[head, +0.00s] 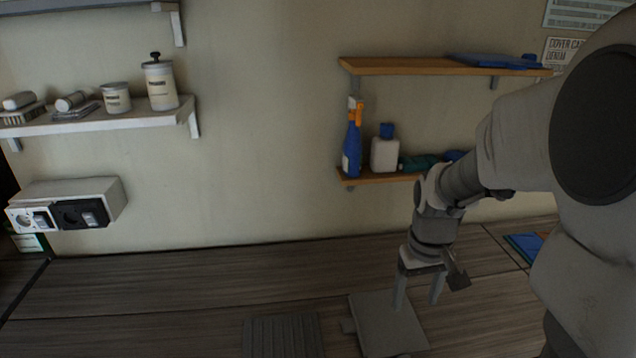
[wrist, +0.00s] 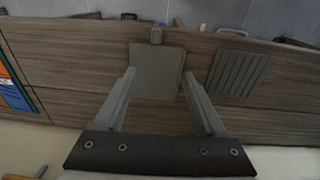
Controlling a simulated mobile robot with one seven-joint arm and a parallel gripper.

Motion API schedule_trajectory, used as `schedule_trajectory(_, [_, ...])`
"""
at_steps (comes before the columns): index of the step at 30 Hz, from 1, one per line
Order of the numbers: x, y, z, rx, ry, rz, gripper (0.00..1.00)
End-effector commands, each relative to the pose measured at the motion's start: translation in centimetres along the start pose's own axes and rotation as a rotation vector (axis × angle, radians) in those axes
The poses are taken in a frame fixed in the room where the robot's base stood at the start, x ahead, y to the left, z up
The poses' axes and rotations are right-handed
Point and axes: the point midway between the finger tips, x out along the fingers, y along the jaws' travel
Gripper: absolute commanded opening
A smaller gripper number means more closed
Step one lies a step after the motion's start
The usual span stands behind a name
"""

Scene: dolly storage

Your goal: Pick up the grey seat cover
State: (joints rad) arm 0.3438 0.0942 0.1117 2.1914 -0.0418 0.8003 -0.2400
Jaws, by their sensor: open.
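A flat grey square piece with a small tab on one edge, which looks like the grey seat cover (head: 378,328), lies on the wooden surface at the bottom of the head view. In the wrist view the cover (wrist: 157,65) lies flat, with its tab at the top. My gripper (head: 418,296) is open and points down at the cover's right part in the head view. In the wrist view my gripper (wrist: 158,73) has one finger at either side of the cover, with nothing held. I cannot tell whether the fingertips touch it.
A ribbed grey panel (head: 283,335) lies left of the cover, with a gap between them; it also shows in the wrist view (wrist: 237,74). A blue item (head: 524,246) lies at the right. Shelves with bottles are on the wall behind. The wood at left is clear.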

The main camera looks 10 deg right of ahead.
Motion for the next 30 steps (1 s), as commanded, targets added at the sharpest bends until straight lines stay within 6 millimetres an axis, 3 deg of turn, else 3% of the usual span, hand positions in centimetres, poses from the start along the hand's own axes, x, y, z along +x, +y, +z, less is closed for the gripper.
schedule_trajectory(1, [1.7, 0.4, -0.1, 0.004, -0.021, -0.012, 0.72])
schedule_trajectory(3, [2.8, 0.7, -0.3, 0.004, -0.036, -0.023, 0.72])
schedule_trajectory(11, [5.7, 1.0, -0.3, 0.005, -0.054, -0.036, 0.72])
schedule_trajectory(22, [13.7, 0.7, 0.1, 0.004, -0.054, -0.036, 0.72])
schedule_trajectory(30, [16.1, 0.7, 0.2, 0.005, -0.05, -0.034, 0.72])
